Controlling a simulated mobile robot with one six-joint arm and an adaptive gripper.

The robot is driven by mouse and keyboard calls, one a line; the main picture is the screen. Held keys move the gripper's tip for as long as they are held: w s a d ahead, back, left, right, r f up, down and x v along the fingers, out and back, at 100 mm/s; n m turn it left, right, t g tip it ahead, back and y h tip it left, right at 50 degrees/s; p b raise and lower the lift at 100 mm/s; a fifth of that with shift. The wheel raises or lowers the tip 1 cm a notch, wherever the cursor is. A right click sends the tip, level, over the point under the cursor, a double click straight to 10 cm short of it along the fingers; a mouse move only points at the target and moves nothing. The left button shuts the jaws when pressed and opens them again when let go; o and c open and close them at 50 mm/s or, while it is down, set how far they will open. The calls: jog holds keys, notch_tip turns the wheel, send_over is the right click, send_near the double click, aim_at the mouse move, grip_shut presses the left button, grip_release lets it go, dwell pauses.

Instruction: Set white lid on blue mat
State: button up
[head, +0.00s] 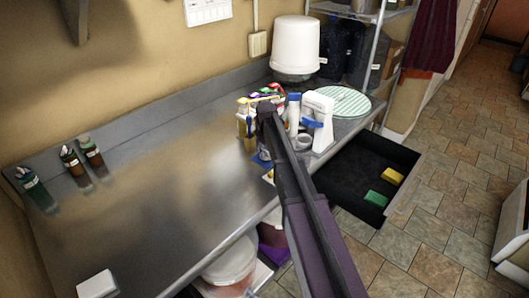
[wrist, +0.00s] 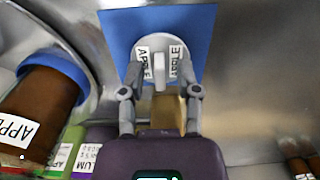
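The blue mat (wrist: 118,28) lies flat on the steel counter in the wrist view. A pale round piece with a raised white handle (wrist: 159,72), which looks like the white lid, is over the mat. Labels, one reading APPLE, show on either side of the handle. My gripper (wrist: 159,78) has its fingers spread, one on each side of the handle, with visible gaps. Whether the lid touches the mat cannot be told. In the head view my arm hides the gripper and most of the mat; a blue bit of it (head: 262,159) shows.
An amber jar with a blue rim (wrist: 45,105) stands close at left in the wrist view. White dispensers (head: 318,120) and coloured bottles (head: 246,118) crowd around my arm. Small bottles (head: 75,163) stand at the far left. The counter's middle (head: 160,180) is clear.

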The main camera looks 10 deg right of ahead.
aim_at(266, 151)
jog(key=shift+r, duration=0.1)
dwell(0.3)
notch_tip(266, 151, up, 12)
jog(key=p, duration=1.2)
dwell(0.8)
jog(key=s+m, duration=0.7)
jog(key=s, duration=2.2)
jog(key=shift+a, duration=0.3)
